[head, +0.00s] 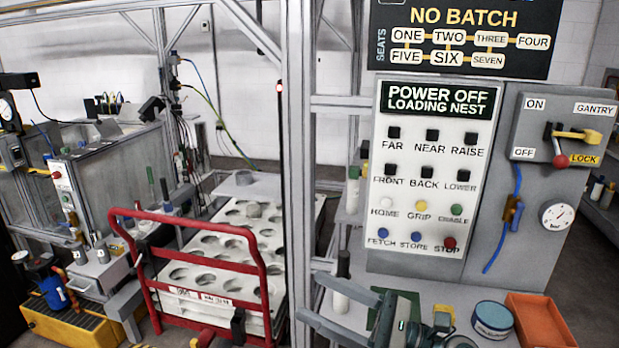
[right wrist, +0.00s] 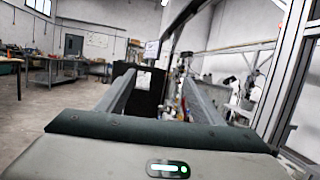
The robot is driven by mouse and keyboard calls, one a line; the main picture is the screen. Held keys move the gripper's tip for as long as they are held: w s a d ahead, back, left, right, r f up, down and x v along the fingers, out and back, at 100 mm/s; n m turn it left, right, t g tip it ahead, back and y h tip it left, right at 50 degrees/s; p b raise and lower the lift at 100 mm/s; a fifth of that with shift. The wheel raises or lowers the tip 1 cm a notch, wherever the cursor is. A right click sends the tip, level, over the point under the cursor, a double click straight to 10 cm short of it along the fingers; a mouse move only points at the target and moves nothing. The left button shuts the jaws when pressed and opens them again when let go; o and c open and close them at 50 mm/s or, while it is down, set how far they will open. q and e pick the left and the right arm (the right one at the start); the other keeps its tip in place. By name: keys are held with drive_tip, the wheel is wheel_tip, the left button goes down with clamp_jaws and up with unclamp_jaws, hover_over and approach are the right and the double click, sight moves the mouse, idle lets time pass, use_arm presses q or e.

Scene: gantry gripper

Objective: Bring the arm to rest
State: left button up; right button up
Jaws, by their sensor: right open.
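My right gripper (head: 312,291) is at the bottom middle of the head view, its two grey fingers apart and pointing left. It is open, with nothing between the fingers. The right wrist view shows the same two fingers (right wrist: 160,82) spread and pointing out into the room. The gripper is in front of the control panel (head: 376,240), low and to its left, near the grey bench. My left gripper is not in view.
A white tray with round holes (head: 190,294) stands behind a red guard rail (head: 200,265) at left. A blue round tin (head: 493,318) and an orange bin (head: 540,322) are right of my gripper. A grey frame post (head: 299,130) rises near the fingers.

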drive_tip(key=w+d+f+m+t+h, duration=0.25)
drive_tip(key=d+m+t+h, duration=0.4)
drive_tip(key=m, duration=0.65)
drive_tip(key=w+d+f+m+t+h, duration=0.1)
drive_tip(key=d+f+m+t+h, duration=0.35)
drive_tip(key=m, duration=0.85)
drive_tip(key=s+d+f+m+g+h, duration=0.25)
drive_tip(key=d+f+m+h, duration=0.2)
drive_tip(key=f+m, duration=0.25)
drive_tip(key=s+d+f+m+g+h, duration=0.2)
drive_tip(key=s+d+f+m+h, duration=0.25)
drive_tip(key=f+m, duration=0.3)
drive_tip(key=s+f+m+g, duration=0.45)
drive_tip(key=s+f, duration=0.35)
drive_tip(key=s, duration=0.4)
drive_tip(key=s+f+m+g, duration=0.4)
drive_tip(key=s+f+g, duration=0.3)
drive_tip(key=s, duration=0.6)
drive_tip(key=s+f+x, duration=0.1)
drive_tip(key=s+x, duration=0.2)
drive_tip(key=x, duration=1.1)
drive_tip(key=s+x, duration=0.3)
drive_tip(key=x, duration=1.1)
drive_tip(key=s+d+f, duration=0.2)
drive_tip(key=s+f, duration=1.4)
drive_tip(key=f, duration=0.1)
drive_tip(key=shift+s+d+f+n+g, duration=0.15)
drive_tip(key=shift+s+d+n+g, duration=0.05)
drive_tip(key=shift+d+n+g, duration=0.2)
